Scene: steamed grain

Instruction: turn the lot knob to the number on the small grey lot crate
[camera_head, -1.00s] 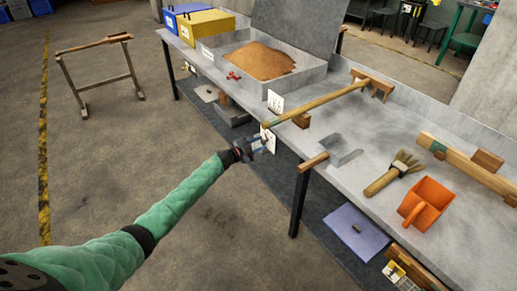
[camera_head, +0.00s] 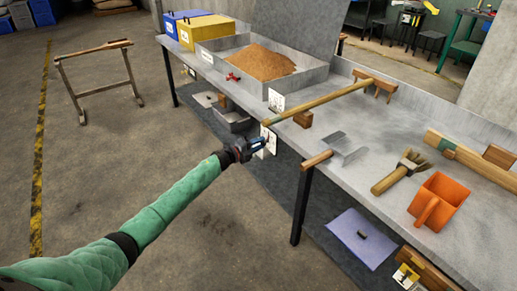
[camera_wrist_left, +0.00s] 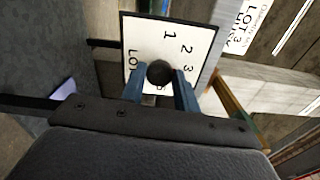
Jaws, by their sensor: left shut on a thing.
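A white dial plate (camera_head: 270,141) hangs at the table's front edge. In the left wrist view the plate (camera_wrist_left: 172,45) shows the numbers 1, 2 and 3 and part of the word LOT. The round black lot knob (camera_wrist_left: 159,73) is in front of it. My left gripper (camera_head: 257,146) is at the plate, and its blue fingers (camera_wrist_left: 160,88) are shut on the knob, one on each side. Which number the knob points to cannot be told. A card (camera_wrist_left: 245,25) in the wrist view reads LOT 3. I cannot tell which box is the small grey lot crate. My right gripper is out of view.
The table carries a grey tray (camera_head: 312,79) of brown grain, a long wooden rake (camera_head: 330,97), a trowel (camera_head: 345,147), a brush (camera_head: 398,174) and an orange scoop (camera_head: 437,202). A table leg (camera_head: 301,207) stands right of my gripper.

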